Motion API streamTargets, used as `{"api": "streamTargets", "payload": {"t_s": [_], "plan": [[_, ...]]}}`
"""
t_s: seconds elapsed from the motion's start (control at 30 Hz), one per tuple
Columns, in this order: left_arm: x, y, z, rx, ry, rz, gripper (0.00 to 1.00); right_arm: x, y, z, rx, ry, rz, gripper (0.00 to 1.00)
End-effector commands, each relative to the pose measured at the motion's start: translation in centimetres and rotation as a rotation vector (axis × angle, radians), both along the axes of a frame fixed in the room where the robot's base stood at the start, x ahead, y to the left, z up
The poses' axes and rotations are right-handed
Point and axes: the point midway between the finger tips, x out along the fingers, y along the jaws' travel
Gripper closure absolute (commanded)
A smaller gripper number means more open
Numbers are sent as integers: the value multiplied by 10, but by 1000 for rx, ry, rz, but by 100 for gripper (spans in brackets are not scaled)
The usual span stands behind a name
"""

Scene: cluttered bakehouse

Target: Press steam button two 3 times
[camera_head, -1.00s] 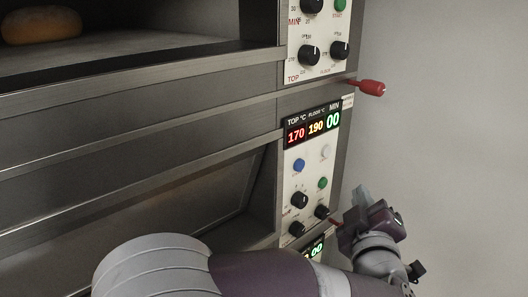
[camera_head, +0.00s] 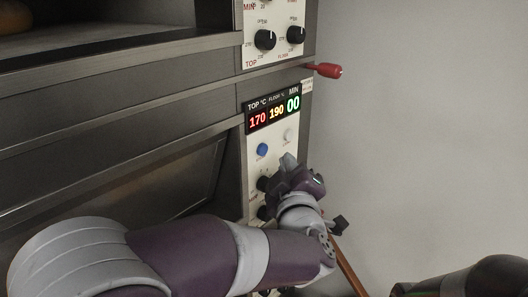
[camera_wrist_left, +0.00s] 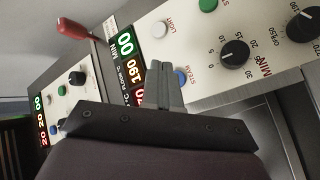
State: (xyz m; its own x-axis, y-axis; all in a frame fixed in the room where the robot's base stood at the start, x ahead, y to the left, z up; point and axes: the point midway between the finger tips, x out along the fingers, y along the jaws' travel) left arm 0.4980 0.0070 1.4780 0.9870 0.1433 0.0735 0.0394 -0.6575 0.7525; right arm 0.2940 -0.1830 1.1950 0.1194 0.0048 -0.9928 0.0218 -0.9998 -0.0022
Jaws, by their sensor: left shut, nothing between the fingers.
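The blue steam button (camera_head: 262,150) sits on the middle oven deck's white control panel, under the 170/190/00 display (camera_head: 273,113). In the left wrist view the steam button (camera_wrist_left: 181,77) shows beside my fingertips, partly covered. My left gripper (camera_head: 289,160) is shut and empty in front of this panel, right of and slightly below the blue button in the head view. It also shows in the left wrist view (camera_wrist_left: 162,72). The gripper hides the green button in the head view. Whether the fingertips touch the panel cannot be told. My right gripper is not in view.
A white light button (camera_head: 288,135) is right of the blue one. Black knobs (camera_head: 264,183) are below, partly behind my gripper. A red handle (camera_head: 327,70) sticks out above the panel. The upper deck's panel (camera_head: 277,62) is above. The wall at right is clear.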

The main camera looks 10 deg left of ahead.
Motion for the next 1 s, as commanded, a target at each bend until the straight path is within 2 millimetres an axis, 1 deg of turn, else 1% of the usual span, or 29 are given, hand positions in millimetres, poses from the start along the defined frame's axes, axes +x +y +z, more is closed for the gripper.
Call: {"api": "streamTargets", "payload": {"t_s": [0.03,0.1,0.3,1.0], "plan": [[4,6,-3,-1,1,3,100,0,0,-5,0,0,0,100],[8,11,-2,-1,-1,2,100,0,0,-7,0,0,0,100],[15,21,-1,0,1,1,100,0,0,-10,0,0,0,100],[16,22,0,0,1,1,100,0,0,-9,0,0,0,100]]}}
